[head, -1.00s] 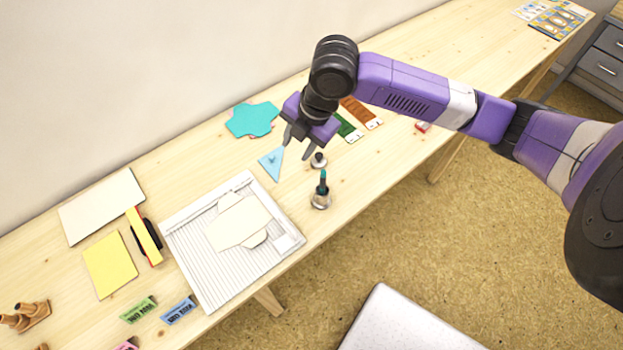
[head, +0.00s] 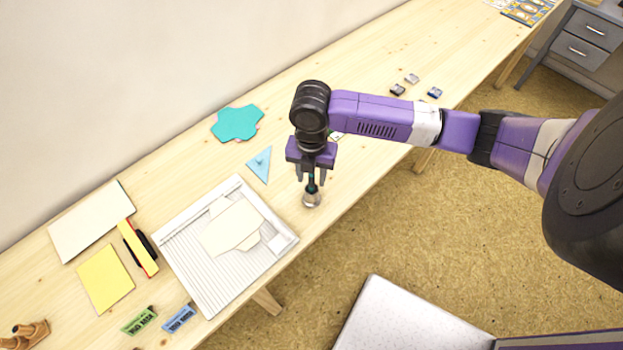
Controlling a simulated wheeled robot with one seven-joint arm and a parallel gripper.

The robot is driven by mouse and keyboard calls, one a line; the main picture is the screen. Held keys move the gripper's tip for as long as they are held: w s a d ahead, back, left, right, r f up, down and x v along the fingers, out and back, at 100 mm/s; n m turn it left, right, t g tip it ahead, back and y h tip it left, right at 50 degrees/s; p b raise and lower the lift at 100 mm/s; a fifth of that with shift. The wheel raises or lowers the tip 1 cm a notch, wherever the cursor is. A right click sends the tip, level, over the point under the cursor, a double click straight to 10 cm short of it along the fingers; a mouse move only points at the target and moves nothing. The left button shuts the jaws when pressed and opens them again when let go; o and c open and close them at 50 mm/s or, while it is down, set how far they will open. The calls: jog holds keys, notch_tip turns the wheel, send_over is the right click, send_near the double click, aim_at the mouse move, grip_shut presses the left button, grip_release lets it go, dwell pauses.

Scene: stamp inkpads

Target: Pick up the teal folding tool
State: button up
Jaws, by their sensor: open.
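A slim dark teal tool (head: 312,187), which looks like the folding tool, stands upright in a small silvery cup (head: 311,201) near the table's front edge. My gripper (head: 311,178) points down over it, open, with one finger to each side of the tool's upper part as seen from here. The tool's top is hidden by the gripper. I cannot tell whether the fingers touch it.
Left of the cup lies a white scoring board (head: 186,261) with cream card (head: 232,228) on it. A light blue triangle (head: 260,165) and a teal envelope shape (head: 237,123) lie behind. Small blocks (head: 397,90) sit farther right.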

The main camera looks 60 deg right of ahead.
jog(key=shift+f, duration=0.4)
jog(key=shift+c, duration=0.4)
grip_shut()
jog(key=shift+r, duration=0.1)
